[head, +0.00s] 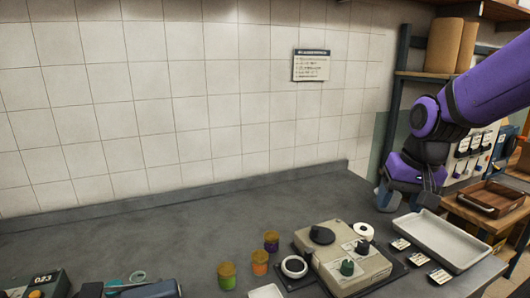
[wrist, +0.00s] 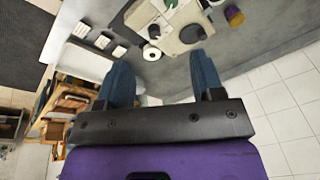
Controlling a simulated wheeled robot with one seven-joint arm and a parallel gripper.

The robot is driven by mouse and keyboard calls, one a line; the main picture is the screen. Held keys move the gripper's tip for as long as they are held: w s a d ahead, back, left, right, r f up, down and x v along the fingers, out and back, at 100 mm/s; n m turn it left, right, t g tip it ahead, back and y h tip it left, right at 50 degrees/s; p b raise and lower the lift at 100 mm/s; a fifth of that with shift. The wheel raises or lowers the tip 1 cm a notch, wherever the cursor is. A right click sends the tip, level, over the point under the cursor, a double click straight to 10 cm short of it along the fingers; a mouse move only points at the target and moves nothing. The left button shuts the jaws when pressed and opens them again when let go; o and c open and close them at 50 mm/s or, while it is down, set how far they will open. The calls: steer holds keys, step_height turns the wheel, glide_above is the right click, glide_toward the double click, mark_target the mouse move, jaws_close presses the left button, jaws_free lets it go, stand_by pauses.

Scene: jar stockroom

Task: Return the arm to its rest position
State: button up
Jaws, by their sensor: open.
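My gripper (head: 408,197) hangs from my purple arm at the right of the head view, above the right part of the grey counter (head: 190,235). In the wrist view my gripper (wrist: 163,80) shows two blue fingers spread apart with nothing between them. The fingers are clear of the beige device (head: 345,260) and the white tray (head: 441,240). The device also shows in the wrist view (wrist: 172,40), beyond the fingertips.
Small jars with coloured contents, such as the purple one (head: 271,242), stand left of the device. A white roll (head: 363,232) lies beside it. A wooden tray (head: 490,200) and shelving (head: 398,95) stand at the right. The counter's back left is bare before a tiled wall (head: 190,100).

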steer(key=s+d+r+t, duration=0.1)
steer(key=s+r, duration=0.1)
steer(key=s, duration=0.3)
steer(key=s+d+r+n+t, duration=0.1)
steer(key=s+r, duration=0.2)
steer(key=s, duration=0.3)
steer(key=s+d+r+h, duration=0.1)
steer(key=s+r, duration=0.2)
steer(key=s, duration=0.3)
steer(key=shift+n+t, duration=0.4)
steer(key=shift+o, duration=0.4)
stand_by(0.3)
